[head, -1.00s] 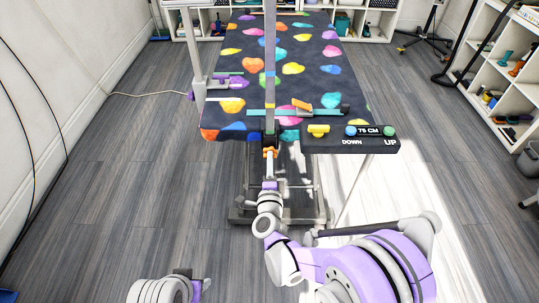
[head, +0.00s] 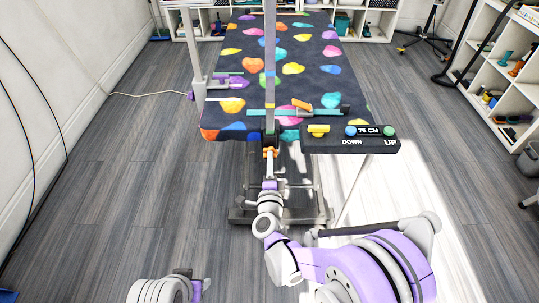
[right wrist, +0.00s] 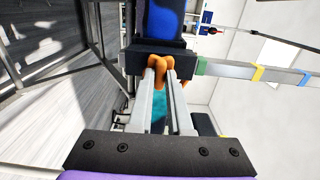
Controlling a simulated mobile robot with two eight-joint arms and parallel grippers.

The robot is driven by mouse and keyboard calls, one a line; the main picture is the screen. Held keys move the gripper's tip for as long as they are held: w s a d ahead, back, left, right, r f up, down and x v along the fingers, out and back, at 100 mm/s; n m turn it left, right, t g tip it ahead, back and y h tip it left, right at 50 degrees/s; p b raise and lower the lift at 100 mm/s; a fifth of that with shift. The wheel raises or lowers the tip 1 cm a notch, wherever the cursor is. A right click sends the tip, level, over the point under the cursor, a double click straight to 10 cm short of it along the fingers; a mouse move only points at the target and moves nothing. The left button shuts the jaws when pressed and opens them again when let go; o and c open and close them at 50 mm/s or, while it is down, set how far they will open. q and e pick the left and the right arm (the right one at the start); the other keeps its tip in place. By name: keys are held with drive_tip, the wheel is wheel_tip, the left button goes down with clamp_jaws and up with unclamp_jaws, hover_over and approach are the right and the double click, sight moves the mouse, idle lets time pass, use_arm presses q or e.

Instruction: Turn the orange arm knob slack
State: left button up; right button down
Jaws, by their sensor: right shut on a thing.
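The orange arm knob (right wrist: 155,63) sits below a black clamp block (right wrist: 150,52) in the right wrist view. It is a small lobed knob and also shows in the head view (head: 270,151), under the table's near edge. My right gripper (right wrist: 161,78) is shut on the knob, with its two grey fingers on either side of it. In the head view the right gripper (head: 270,157) reaches up to the knob from below. The fingers hide part of the knob. The grooming arm's grey post (head: 270,60) with coloured bands rises from the clamp.
The dark grooming table (head: 225,65) has a colourful pattern. A control panel (head: 350,146) marked DOWN and UP juts from its near right edge. A turquoise bar (head: 335,110) with an orange part lies across the table near the post. The floor (head: 130,180) on the left is clear.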

drive_tip(key=shift+n, duration=1.5)
drive_tip(key=shift+n+b, duration=0.3)
drive_tip(key=shift+n, duration=1.1)
drive_tip(key=shift+n, duration=1.2)
drive_tip(key=c, duration=0.8)
unclamp_jaws()
drive_tip(key=shift+o, duration=0.2)
